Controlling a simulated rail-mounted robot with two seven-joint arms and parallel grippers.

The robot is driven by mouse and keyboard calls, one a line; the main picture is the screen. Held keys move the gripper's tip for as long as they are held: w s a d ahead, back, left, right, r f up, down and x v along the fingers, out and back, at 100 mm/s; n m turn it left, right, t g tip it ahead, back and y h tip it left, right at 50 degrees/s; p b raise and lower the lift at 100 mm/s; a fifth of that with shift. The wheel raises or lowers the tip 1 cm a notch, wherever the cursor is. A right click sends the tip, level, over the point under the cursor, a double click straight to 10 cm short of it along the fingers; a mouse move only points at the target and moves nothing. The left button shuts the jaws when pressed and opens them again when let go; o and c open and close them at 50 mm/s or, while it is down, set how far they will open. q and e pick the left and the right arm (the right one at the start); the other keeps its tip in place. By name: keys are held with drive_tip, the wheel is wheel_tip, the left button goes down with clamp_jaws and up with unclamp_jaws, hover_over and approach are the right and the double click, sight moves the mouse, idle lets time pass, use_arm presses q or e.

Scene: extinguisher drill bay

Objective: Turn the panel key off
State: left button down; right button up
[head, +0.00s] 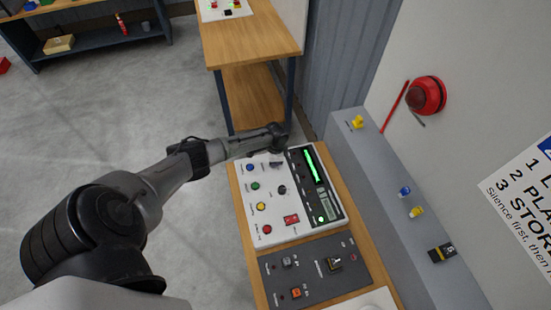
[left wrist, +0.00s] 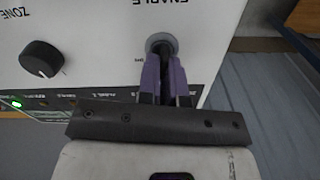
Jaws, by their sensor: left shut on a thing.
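The white control panel (head: 257,218) lies on a wooden bench; it also fills the top of the left wrist view (left wrist: 95,25). Its key switch has a round grey collar (left wrist: 162,41) next to the upside-down ENABLE label. My left gripper (left wrist: 165,68) is shut on the dark panel key in that collar, with purple finger pads on both sides. The pads hide most of the key, so its angle is hard to tell. In the head view my left gripper (head: 276,155) is at the panel's far edge, and the key is hidden there. My right gripper is not in view.
A black ZONE knob (left wrist: 41,58) is beside the key switch. Coloured buttons, a red switch (head: 291,219) and a green-lit display (head: 313,166) share the panel. A grey switch box (head: 316,270) is nearer. A grey ledge (head: 378,180) runs along the right.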

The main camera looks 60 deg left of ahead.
use_arm(q)
drive_tip(key=shift+w+n+p, duration=0.1)
drive_tip(key=shift+n+p, duration=0.4)
drive_tip(key=shift+n, duration=0.6)
drive_tip(key=shift+a+n, duration=0.1)
drive_tip(key=shift+n, duration=0.2)
drive_tip(key=c, duration=1.3)
unclamp_jaws()
drive_tip(key=shift+r, duration=6.95)
